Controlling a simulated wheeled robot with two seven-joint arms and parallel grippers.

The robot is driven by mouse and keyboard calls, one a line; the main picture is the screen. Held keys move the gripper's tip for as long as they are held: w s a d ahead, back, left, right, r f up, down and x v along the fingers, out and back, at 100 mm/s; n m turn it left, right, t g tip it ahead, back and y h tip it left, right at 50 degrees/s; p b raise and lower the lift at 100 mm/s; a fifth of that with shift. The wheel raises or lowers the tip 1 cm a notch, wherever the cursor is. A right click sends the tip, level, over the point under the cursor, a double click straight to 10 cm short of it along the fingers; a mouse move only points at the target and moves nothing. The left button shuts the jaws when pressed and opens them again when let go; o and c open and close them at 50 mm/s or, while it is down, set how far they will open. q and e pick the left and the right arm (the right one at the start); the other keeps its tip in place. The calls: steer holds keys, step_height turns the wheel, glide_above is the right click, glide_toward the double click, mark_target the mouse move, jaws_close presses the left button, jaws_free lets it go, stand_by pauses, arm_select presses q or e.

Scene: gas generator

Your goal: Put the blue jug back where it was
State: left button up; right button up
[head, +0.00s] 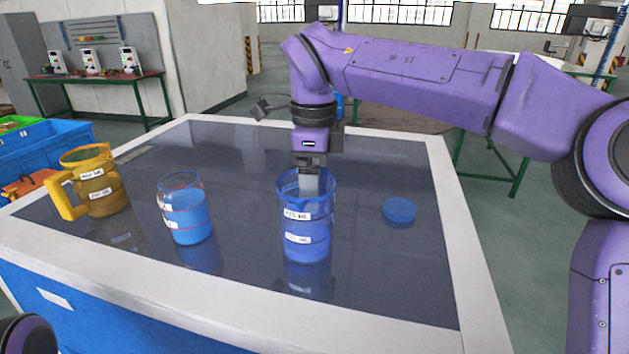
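The blue jug (306,238) is a see-through blue vessel with white labels, upright at the middle of the dark glossy tabletop. Its base appears to meet its reflection on the table. My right gripper (309,186) comes down from above at the jug's mouth, and its pale grey fingers show at or inside the rim. The view does not show whether the fingers are closed on the rim or on a handle. No handle of the blue jug is clearly visible. My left gripper is out of view.
A clear beaker with blue liquid (188,215) stands left of the jug. A yellow jug (103,194) stands farther left. A round blue disc (400,209) lies to the right. The table has a raised pale border (200,309). The tabletop's far side and front right are clear.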

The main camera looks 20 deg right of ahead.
steer(key=shift+s+r, duration=0.1)
steer(key=shift+s, duration=0.15)
step_height(320, 180, up, 11)
steer(key=p, duration=0.3)
steer(key=shift+r, duration=0.2)
steer(key=shift+w+r, duration=0.1)
steer(key=shift+r, duration=0.2)
